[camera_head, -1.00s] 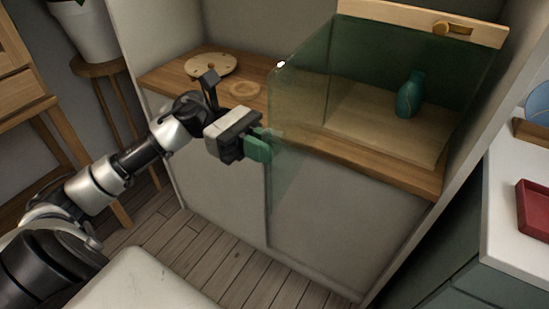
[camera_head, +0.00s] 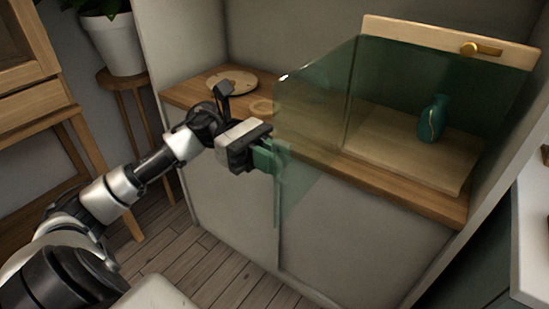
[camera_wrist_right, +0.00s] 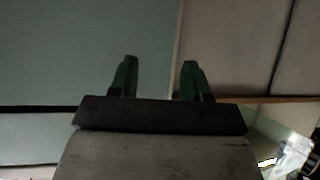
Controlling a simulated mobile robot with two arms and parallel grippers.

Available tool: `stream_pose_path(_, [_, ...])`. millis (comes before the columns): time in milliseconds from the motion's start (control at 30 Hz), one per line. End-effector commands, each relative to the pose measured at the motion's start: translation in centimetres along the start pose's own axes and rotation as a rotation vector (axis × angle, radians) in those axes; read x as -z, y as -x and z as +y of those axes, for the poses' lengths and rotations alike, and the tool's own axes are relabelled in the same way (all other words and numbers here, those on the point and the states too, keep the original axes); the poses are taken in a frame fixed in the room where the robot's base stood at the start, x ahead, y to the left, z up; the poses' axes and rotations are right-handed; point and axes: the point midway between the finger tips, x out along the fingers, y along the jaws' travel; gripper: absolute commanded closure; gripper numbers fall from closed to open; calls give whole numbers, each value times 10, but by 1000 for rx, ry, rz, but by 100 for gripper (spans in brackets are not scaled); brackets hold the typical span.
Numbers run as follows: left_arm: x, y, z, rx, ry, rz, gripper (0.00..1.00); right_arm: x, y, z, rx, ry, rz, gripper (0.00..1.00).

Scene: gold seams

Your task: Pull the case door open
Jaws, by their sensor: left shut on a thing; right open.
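The glass case stands on a wooden counter, with a wooden top strip (camera_head: 425,38) bearing a brass latch (camera_head: 482,48). Its green-tinted glass door (camera_head: 318,110) stands swung out from the case, toward the left and front. My left gripper (camera_head: 272,157) is shut on the door near its free edge; the fingers partly hide the grip. A teal vase with a gold seam (camera_head: 432,120) stands upright inside the case on a pale wooden base (camera_head: 400,150). In the right wrist view my right gripper (camera_wrist_right: 158,78) is open, with nothing between its fingers.
A round wooden disc (camera_head: 232,80) and a small wooden ring (camera_head: 262,107) lie on the counter left of the door. A potted plant (camera_head: 116,42) stands on a stool at the left. A white-topped cabinet (camera_head: 532,240) is at the right. Wooden floor (camera_head: 215,265) shows in front.

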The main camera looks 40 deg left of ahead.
Motion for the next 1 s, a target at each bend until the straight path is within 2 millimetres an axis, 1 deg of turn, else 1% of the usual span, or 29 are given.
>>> stream_pose_path(33, [0, 0, 0, -1, 0, 0, 87, 0, 0, 0, 0, 0, 0, 52])
stream_pose_path(167, [0, 0, 0, -1, 0, 0, 67, 0, 0, 0, 0, 0, -1, 52])
stream_pose_path(433, [0, 0, 0, 0, 0, 0, 66, 0, 0, 0, -1, 0, -2, 52])
stream_pose_path(533, [1, 6, 0, -1, 2, 1, 66, -1, 0, 0, -1, 0, -1, 52])
stream_pose_path(667, [1, 26, 1, -4, 3, 0, 66, 0, -1, 0, 0, 0, 8, 52])
stream_pose_path(900, [0, 75, 1, -4, 2, 0, 66, 3, -1, 0, 1, 0, 27, 52])
stream_pose_path(1000, [0, 91, 1, -3, 1, -1, 66, 3, -1, -1, 2, 0, 27, 52])
